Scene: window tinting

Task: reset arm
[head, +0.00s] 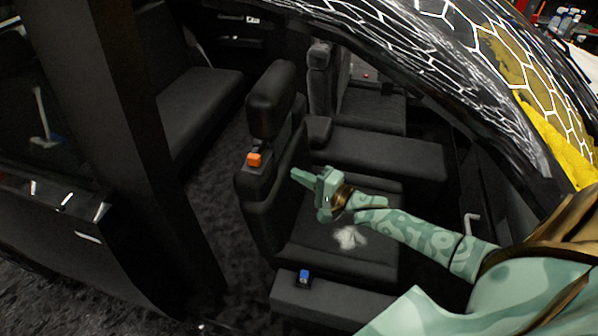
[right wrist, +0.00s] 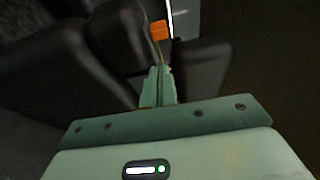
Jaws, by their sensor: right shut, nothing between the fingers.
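My right gripper (head: 298,175) is shut and empty in the head view, reaching into the car over the front seat (head: 340,255). Its closed fingers also show in the right wrist view (right wrist: 158,84). They point toward an orange block (head: 254,159) on the seat's backrest side, below the headrest (head: 270,100). The orange block also shows just beyond the fingertips in the right wrist view (right wrist: 159,30), and a gap to it shows in the head view. My left gripper is not in view.
A white crumpled patch (head: 348,238) lies on the seat cushion. A small blue object (head: 303,277) sits on the dark ledge (head: 340,308) beside the seat. The door pillar (head: 135,130) stands at the left, and the hexagon-patterned windshield (head: 460,70) slopes overhead at the right.

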